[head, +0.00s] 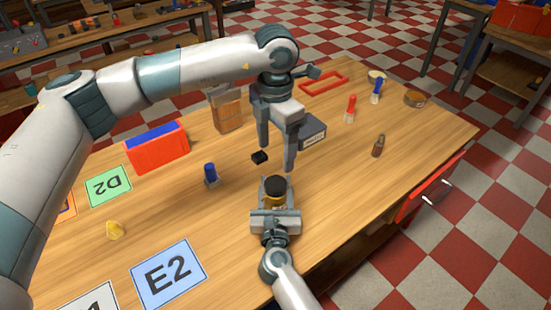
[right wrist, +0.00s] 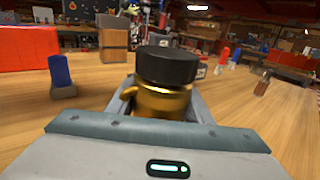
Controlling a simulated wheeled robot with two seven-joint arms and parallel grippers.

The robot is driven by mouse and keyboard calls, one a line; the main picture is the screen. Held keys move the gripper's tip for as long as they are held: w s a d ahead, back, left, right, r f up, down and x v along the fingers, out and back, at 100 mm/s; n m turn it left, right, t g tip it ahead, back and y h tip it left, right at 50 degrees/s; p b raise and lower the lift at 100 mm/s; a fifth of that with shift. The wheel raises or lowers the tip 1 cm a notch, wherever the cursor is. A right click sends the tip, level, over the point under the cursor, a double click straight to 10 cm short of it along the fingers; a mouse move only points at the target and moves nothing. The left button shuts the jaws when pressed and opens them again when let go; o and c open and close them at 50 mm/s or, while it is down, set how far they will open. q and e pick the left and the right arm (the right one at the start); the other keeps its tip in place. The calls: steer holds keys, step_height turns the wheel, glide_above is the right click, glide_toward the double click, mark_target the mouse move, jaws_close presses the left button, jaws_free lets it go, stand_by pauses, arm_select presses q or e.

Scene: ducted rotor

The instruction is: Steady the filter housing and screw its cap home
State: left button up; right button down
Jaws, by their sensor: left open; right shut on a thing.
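The filter housing (right wrist: 160,103) is a brass-coloured body with a small side spout, standing upright in the right wrist view. Its black ribbed cap (right wrist: 167,66) sits on top of it; whether it is fully seated I cannot tell. In the head view the cap (head: 275,186) hides most of the housing. My right gripper (head: 275,204) is shut on the housing, its fingers on either side of the body. My left gripper (head: 276,163) is open and empty, pointing down above and just behind the cap, apart from it.
A brown bottle (head: 378,146) stands to the right. A red bin (head: 157,147) is at the left. Front right tabletop is clear.

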arm_select(q)
steer(key=shift+r, duration=0.3)
arm_select(e)
steer(key=c, duration=0.8)
jaws_free()
steer(key=shift+s, duration=0.2)
steer(key=shift+s, duration=0.6)
steer(key=s+b, duration=0.1)
steer(key=s, duration=1.3)
steer(key=shift+s+f, duration=0.1)
steer(key=shift+s, duration=0.2)
arm_select(q)
steer(key=shift+f, duration=0.7)
arm_select(e)
steer(key=shift+s, duration=0.65)
